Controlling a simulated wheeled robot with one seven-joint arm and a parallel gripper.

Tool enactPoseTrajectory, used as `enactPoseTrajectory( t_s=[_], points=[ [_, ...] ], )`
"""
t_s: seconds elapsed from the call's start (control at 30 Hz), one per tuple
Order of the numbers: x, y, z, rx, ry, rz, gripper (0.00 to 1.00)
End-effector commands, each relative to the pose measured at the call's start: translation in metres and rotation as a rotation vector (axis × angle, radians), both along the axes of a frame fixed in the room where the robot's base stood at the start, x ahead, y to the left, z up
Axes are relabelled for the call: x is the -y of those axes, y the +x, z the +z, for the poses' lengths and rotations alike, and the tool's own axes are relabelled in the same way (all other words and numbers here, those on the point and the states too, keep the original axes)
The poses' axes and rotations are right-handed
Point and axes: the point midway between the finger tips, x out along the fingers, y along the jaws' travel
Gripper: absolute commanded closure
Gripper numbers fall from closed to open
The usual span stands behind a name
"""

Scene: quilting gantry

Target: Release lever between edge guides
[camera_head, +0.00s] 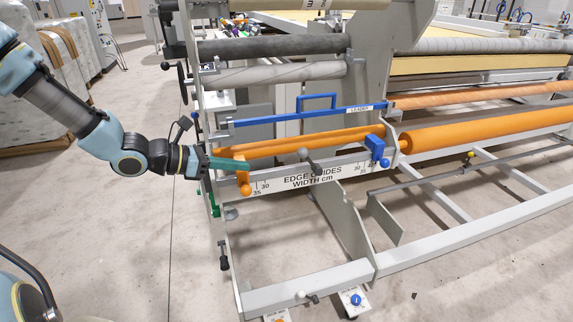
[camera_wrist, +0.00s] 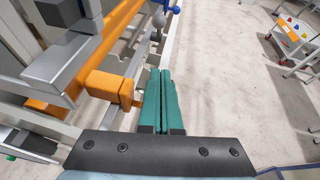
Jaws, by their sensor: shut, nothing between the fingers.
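The grey lever (camera_head: 310,158) with a rounded knob stands out from the edge guide bar (camera_head: 325,172), between the two guides. The orange edge guide (camera_head: 243,175) is at the bar's left end, by the 35 and 30 marks. The blue edge guide (camera_head: 376,149) is at the right end. My gripper (camera_head: 246,165) has its teal fingers pressed together and empty, close to the orange guide and left of the lever. In the wrist view the shut fingers (camera_wrist: 166,72) lie right of the orange guide (camera_wrist: 103,84). Whether they touch it is unclear. A grey knob beyond the fingertips is probably the lever.
An orange roller (camera_head: 285,145) runs behind the bar, with a blue leader bar (camera_head: 300,117) above it. Grey frame plates (camera_head: 345,220) stand below. The floor (camera_head: 150,230) left of the frame is clear. A white cart (camera_wrist: 295,45) stands at the right.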

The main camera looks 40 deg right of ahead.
Motion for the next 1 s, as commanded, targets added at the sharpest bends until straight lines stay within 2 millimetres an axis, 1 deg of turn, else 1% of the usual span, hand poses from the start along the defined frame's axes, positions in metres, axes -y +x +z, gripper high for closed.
enactPoseTrajectory(
  t_s=[0.1, 0.4, 0.53, 0.67, 1.0],
  points=[
    [0.004, 0.002, 0.001, -0.025, -0.012, 0.022, 1.00],
    [0.005, 0.002, 0.000, -0.023, -0.010, 0.020, 1.00],
    [0.013, 0.000, -0.003, -0.023, -0.011, 0.019, 1.00],
    [0.032, -0.005, -0.011, -0.025, -0.010, 0.018, 1.00],
    [0.095, -0.020, -0.035, -0.024, -0.010, 0.016, 1.00]
  ],
)
